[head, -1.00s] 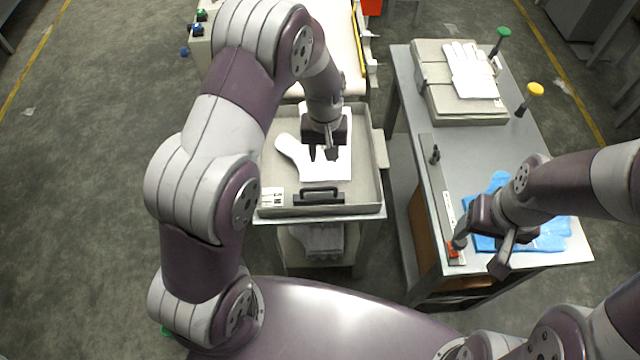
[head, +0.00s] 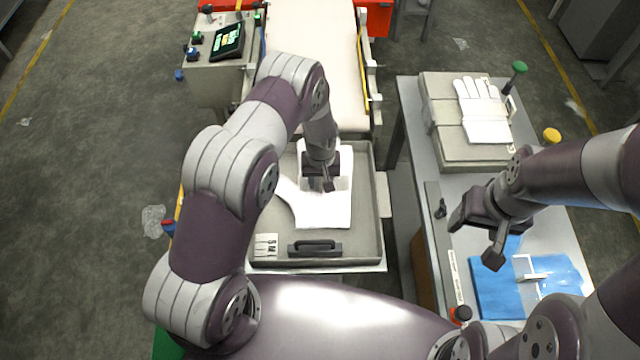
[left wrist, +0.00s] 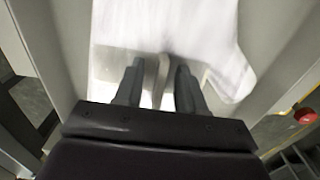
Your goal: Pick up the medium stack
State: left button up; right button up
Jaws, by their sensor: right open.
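A white glove-shaped film stack (head: 322,212) lies in a grey tray (head: 364,240) in front of me. My left gripper (head: 320,186) points down over the stack's far part, its fingers apart. In the left wrist view both fingers of my left gripper (left wrist: 158,85) reach over the white film (left wrist: 170,35), with a thin pale strip between them; I cannot tell whether they touch it. Another white glove stack (head: 484,112) lies on a grey box at the right. A blue glove stack (head: 497,290) lies on the right table. My right gripper (head: 476,240) is open and empty above that table.
The tray has a dark handle (head: 315,249) and a small label at its near edge. A control box (head: 220,50) and a pale conveyor (head: 312,50) stand behind it. The right table (head: 412,130) carries a rail and green and yellow knobs. The left floor is largely clear.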

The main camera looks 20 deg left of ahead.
pick_arm(q)
grip_shut()
jog(key=shift+s+r, duration=0.1)
jog(key=shift+s, duration=0.05)
jog(key=shift+r, duration=0.15)
notch_tip(320, 180, up, 4)
jog(key=shift+s+a+r+b, duration=0.1)
jog(key=shift+s+b, duration=0.05)
jog(key=shift+b, duration=0.2)
jog(key=s+a+r, duration=0.5)
jog(key=s+r, duration=0.1)
jog(key=s, duration=0.3)
jog(key=g+b, duration=0.2)
jog(key=b, duration=0.4)
send_over(322, 204)
notch_tip(322, 204, down, 3)
jog(key=shift+h, duration=0.4)
jog(key=f, duration=1)
jog(key=shift+w, duration=0.35)
